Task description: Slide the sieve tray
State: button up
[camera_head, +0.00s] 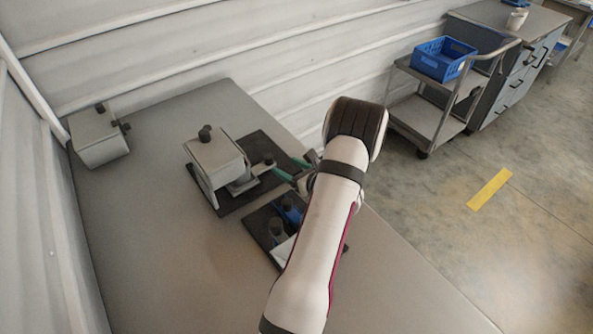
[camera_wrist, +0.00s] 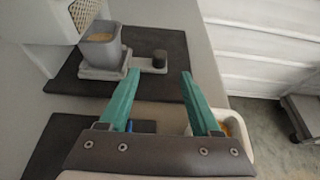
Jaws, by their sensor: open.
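The grey sliding tray (camera_wrist: 98,72), which looks like the sieve tray, lies on a dark mat under the white hopper (camera_head: 213,158). Its arm ends in a dark upright knob (camera_wrist: 159,58), which also shows in the head view (camera_head: 269,159). A grey square cup (camera_wrist: 101,44) with tan contents stands on the tray. My gripper (camera_wrist: 160,72) is open with teal fingers. In the wrist view the knob appears between and just beyond the fingertips; I see no contact. In the head view my gripper (camera_head: 286,173) is just right of the knob, partly hidden by my arm.
A second dark mat (camera_head: 260,226) with blue and dark items lies nearer, partly behind my arm. A white box (camera_head: 97,137) stands at the table's far left. A pale container (camera_wrist: 240,136) is partly hidden by my gripper. The table's left front is clear.

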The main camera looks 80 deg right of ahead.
jog(key=v, duration=0.4)
jog(key=shift+s+a+r, duration=0.1)
jog(key=shift+s+a, duration=0.1)
jog(key=w+r+n+y, duration=0.3)
jog(key=w+n+y, duration=0.35)
jog(key=n, duration=0.85)
jog(key=n+g, duration=0.7)
jog(key=n, duration=1.4)
send_near(269, 156)
jog(key=shift+t, duration=0.3)
jog(key=x, duration=0.8)
jog(key=shift+s+d+f, duration=0.1)
jog(key=shift+f, duration=0.35)
grip_shut()
